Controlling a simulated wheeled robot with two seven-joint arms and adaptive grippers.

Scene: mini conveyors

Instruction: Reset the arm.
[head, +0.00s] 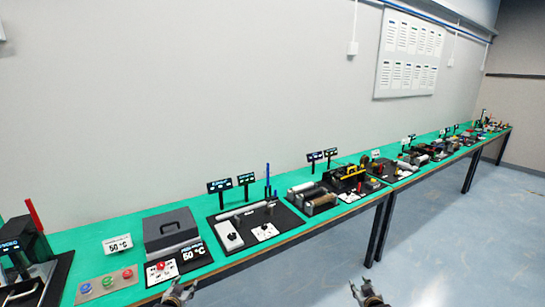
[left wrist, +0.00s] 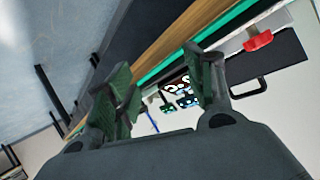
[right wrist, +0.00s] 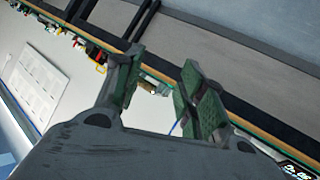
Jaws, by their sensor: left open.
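My left gripper (head: 181,289) is at the bottom of the head view, by the front edge of the long bench. In the left wrist view its two fingers (left wrist: 165,75) stand apart with nothing between them. My right gripper (head: 366,290) is lower right in the head view, over the floor in front of the bench. In the right wrist view its fingers (right wrist: 160,72) are also apart and empty. Neither gripper touches anything that I can see.
The green bench (head: 72,238) runs along the wall. The floor (head: 450,240) in front is clear.

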